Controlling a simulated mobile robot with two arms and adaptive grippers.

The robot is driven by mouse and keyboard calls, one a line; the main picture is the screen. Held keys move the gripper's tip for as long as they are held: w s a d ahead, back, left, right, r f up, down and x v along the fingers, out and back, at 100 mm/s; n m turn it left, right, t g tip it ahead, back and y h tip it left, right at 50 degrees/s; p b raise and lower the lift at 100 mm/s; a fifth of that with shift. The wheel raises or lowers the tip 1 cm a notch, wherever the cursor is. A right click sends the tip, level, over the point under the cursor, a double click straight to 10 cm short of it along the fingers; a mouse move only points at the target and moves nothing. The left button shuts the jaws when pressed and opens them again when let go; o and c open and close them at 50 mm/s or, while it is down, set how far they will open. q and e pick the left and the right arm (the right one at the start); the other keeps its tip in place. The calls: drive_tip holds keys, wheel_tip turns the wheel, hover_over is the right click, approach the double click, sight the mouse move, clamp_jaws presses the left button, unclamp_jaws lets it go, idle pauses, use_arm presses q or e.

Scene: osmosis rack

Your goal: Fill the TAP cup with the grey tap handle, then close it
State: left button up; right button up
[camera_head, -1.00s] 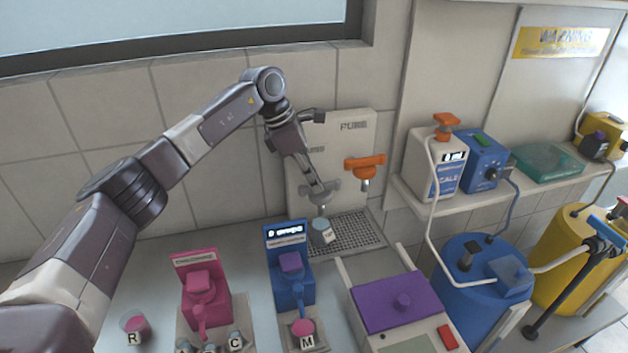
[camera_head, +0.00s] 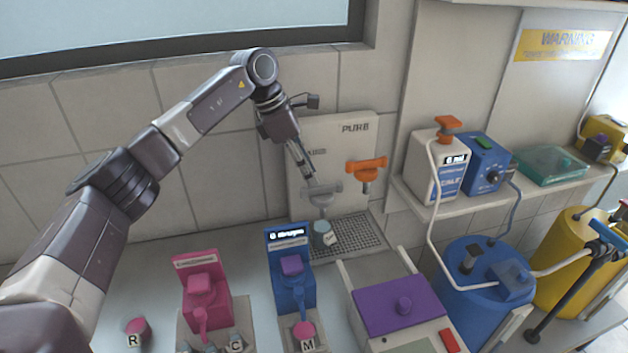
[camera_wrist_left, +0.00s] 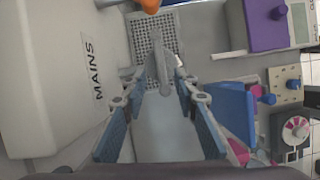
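The grey tap handle (camera_head: 321,192) sticks out from the left side of the white wall panel. The TAP cup (camera_head: 323,235) stands upright below it on the drain grid, with a pale blue-grey top and a label on its side. My left gripper (camera_head: 308,180) is at the grey handle, pointing down at it. In the left wrist view the two fingers of my left gripper (camera_wrist_left: 155,82) are spread apart, with the grey handle (camera_wrist_left: 158,62) between their tips and gaps on both sides. The cup is mostly hidden there. My right gripper is out of view.
An orange handle (camera_head: 366,168) is beside the grey one, under the word PURE. The drain grid (camera_head: 358,236) lies below both. A blue dispenser (camera_head: 290,280), a pink dispenser (camera_head: 203,290) and a purple-topped device (camera_head: 385,310) stand in front. Cups R and M stand near the front.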

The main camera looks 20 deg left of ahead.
use_arm(q)
drive_tip(key=v, duration=0.8)
drive_tip(key=shift+f, duration=0.1)
